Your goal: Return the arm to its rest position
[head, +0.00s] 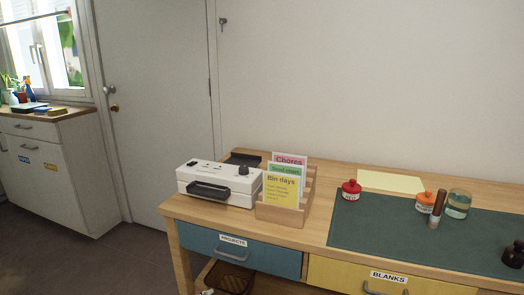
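Neither of my grippers shows in the head view, and no part of my arms is in sight. The head view shows a wooden desk (318,218) with nothing of mine over it. Whether either gripper holds anything cannot be seen.
On the desk stand a white machine (220,184), a wooden card rack (281,211), a red pot (351,191), an orange pot (425,201), a glass (458,204) and a green mat (390,237). The blue drawer (240,252) and yellow drawer (350,275) look shut. Open floor (100,262) lies left.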

